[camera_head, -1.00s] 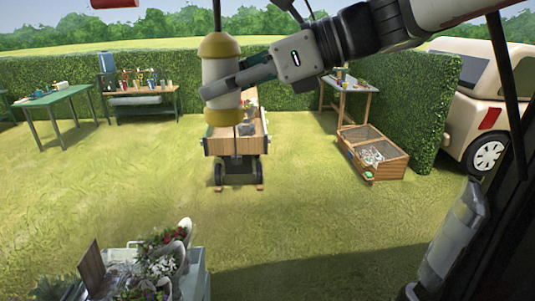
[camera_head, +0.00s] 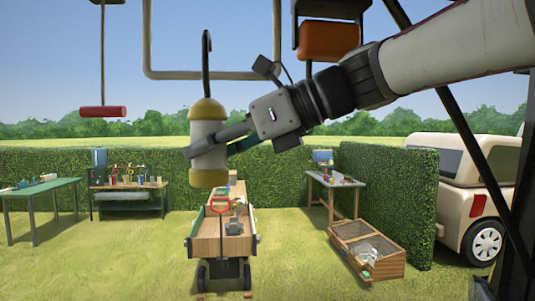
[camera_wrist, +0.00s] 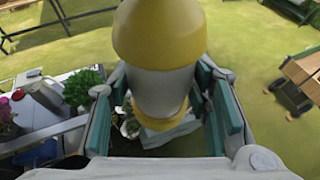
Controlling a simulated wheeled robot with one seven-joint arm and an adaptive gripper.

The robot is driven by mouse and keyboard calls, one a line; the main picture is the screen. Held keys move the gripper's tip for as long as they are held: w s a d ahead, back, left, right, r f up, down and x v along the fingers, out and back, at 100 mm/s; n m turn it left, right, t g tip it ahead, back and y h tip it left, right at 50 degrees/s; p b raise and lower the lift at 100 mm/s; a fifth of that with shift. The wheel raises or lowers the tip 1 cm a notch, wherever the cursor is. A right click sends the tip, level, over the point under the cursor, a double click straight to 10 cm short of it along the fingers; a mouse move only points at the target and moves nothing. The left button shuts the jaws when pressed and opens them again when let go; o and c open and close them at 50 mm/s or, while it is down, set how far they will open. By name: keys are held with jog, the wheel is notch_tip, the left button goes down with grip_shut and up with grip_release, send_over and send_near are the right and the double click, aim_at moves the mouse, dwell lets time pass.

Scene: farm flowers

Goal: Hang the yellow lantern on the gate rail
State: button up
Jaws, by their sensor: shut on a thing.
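The yellow lantern (camera_head: 208,112) has yellow top and bottom caps, a pale middle and a tall dark hook (camera_head: 206,48) rising from its top. My gripper (camera_head: 212,146) is shut around its pale middle and holds it upright in the air. In the wrist view the lantern (camera_wrist: 160,32) stands between the two finger pads. A grey bar frame (camera_head: 212,75) hangs down from the top of the head view, behind or beside the hook; I cannot tell the depth. I cannot tell for sure whether it is part of the gate rail.
A red cylinder (camera_head: 103,112) hangs at the left and an orange-brown object (camera_head: 328,42) hangs at the right. Below are a wooden cart (camera_head: 222,240), a green table (camera_head: 40,189), a wooden crate (camera_head: 375,255) and a cream vehicle (camera_head: 470,205). Open grass lies between them.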

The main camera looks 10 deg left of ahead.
jog(key=shift+w+a+f+b, duration=0.2)
jog(key=shift+w+f+b, duration=0.3)
jog(key=shift+w, duration=0.4)
jog(key=shift+w+a+f+b, duration=0.25)
jog(key=shift+w+f+b, duration=0.3)
jog(key=shift+w, duration=0.3)
jog(key=shift+w+a+f+b, duration=0.2)
jog(key=shift+w+f+b, duration=0.3)
jog(key=shift+w, duration=0.4)
jog(key=shift+f+p, duration=0.35)
jog(key=shift+f, duration=0.15)
jog(key=o, duration=1.5)
jog(key=shift+w, duration=0.1)
jog(key=shift+r, duration=0.1)
jog(key=shift+o, duration=0.5)
jog(key=shift+o, duration=0.8)
jog(key=shift+d+r, duration=0.1)
jog(key=shift+d, duration=0.05)
